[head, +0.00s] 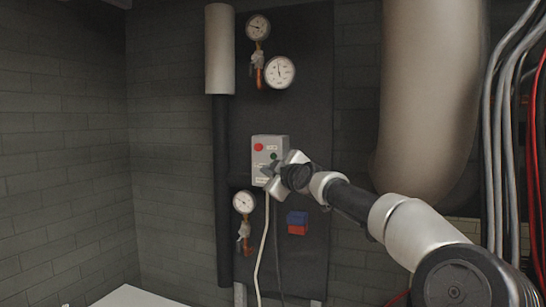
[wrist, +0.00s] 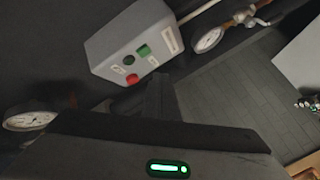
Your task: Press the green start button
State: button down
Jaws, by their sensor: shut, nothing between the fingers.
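A grey control box (head: 262,141) hangs on the dark wall panel, in the middle of the head view. It carries a red button (head: 258,147) and a smaller green button (head: 273,156). In the wrist view the box (wrist: 112,42) is tilted, with the green button (wrist: 143,50) near its middle and the red button (wrist: 132,79) near its lower edge. A dark round fitting (wrist: 128,59) lies between them. My gripper (head: 268,177) is shut and empty, in front of the lower part of the box. In the wrist view its dark fingers (wrist: 156,92) point toward the box; contact cannot be told.
Pressure gauges (head: 280,72) hang above the box and another gauge (head: 244,202) below left. A blue and red block (head: 297,222) sits on the panel below right. A large beige pipe (head: 430,95) stands right, beside hanging cables (head: 497,130). The left side is clear.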

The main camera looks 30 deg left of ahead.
jog(key=shift+w+a+p, duration=0.15)
jog(key=shift+w+p, duration=0.9)
jog(key=shift+w, duration=0.35)
dwell(1.0)
jog(key=shift+w+p, duration=0.45)
jog(key=shift+p, duration=0.05)
